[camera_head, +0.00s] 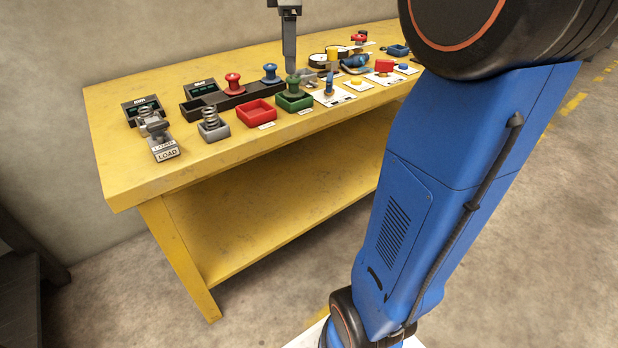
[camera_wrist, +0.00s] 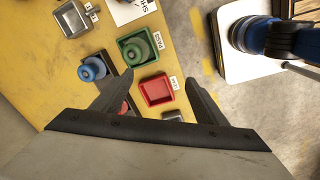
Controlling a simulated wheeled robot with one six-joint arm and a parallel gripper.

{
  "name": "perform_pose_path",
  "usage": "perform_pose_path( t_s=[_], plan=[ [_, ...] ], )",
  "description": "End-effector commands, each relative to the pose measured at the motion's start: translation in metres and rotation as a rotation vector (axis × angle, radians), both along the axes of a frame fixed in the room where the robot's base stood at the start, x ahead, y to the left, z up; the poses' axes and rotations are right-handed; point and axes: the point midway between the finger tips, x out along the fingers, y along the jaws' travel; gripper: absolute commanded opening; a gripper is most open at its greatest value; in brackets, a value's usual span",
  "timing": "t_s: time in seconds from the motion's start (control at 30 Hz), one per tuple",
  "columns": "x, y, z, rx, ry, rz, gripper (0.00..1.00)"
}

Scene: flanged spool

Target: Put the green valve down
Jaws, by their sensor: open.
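The green valve (camera_head: 294,87), a flanged spool shape, stands upright in the square green tray (camera_head: 307,104) near the table's front edge. The wrist view also shows the green valve (camera_wrist: 136,51) inside the green tray (camera_wrist: 122,40). My gripper (camera_head: 290,69) is open and empty, pointing down. In the head view its tip appears just above the valve, though the exact gap is hard to tell. In the wrist view the spread fingers of my gripper (camera_wrist: 155,88) frame the red tray, and the valve lies beyond the fingertips, apart from them.
The empty red tray (camera_head: 257,112) sits left of the green one. A red valve (camera_head: 233,84) and a blue valve (camera_head: 270,73) stand in a black rack (camera_head: 205,107) behind. Several small fixtures crowd the right. The front-left tabletop is clear.

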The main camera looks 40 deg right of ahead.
Motion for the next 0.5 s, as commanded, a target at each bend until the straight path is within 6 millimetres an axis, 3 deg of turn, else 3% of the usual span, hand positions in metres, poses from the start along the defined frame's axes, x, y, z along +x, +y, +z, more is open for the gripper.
perform_pose_path(
  t_s=[0.03, 0.27, 0.5],
  plan=[
    [-0.016, 0.011, -0.005, 0.001, -0.019, -0.048, 0.67],
    [-0.078, 0.049, -0.043, 0.029, -0.107, -0.311, 0.67],
    [-0.143, 0.08, -0.096, 0.091, -0.195, -0.582, 0.67]
  ],
)
